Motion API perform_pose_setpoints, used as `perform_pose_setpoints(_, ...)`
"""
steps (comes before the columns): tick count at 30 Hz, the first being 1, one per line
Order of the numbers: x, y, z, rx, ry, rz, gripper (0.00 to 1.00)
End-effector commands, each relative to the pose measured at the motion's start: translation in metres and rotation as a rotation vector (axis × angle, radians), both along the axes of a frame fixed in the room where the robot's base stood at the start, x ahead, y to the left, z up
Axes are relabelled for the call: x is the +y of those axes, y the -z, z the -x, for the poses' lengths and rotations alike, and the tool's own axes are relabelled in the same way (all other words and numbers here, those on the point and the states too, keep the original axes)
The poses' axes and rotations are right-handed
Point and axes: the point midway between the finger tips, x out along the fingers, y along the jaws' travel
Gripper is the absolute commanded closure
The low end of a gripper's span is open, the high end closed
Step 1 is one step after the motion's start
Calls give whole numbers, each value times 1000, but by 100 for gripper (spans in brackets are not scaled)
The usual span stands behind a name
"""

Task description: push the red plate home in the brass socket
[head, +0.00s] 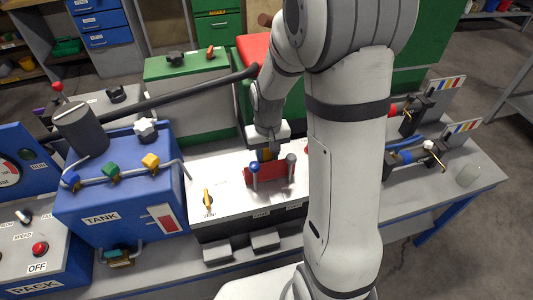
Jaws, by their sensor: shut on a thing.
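My gripper (267,153) points down over the white-topped console in the middle of the bench. A red plate (276,174) shows just below it, behind two levers, one with a blue knob (254,166) and one with a grey knob (291,158). The gripper is shut on the red plate, though the fingertips are small and partly hidden. A small brass-yellow patch shows between the jaws; I cannot tell whether it is part of the socket. The brass socket is not clearly visible, nor is how deep the plate sits.
A blue tank (120,205) with coloured valves stands left of the console. A yellow vent lever (208,198) stands on the console's left. A black pipe (190,88) crosses behind. My arm hides the console's right side.

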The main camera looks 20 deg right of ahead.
Motion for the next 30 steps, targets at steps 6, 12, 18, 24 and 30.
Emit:
perform_pose_setpoints(6,0,2,0,-1,0,0,59)
perform_pose_setpoints(12,0,2,0,-1,0,0,43)
perform_pose_setpoints(18,0,2,0,0,0,0,42)
perform_pose_setpoints(24,0,-13,-1,-5,0,0,42)
perform_pose_setpoints(30,0,-48,-1,-6,0,0,42)
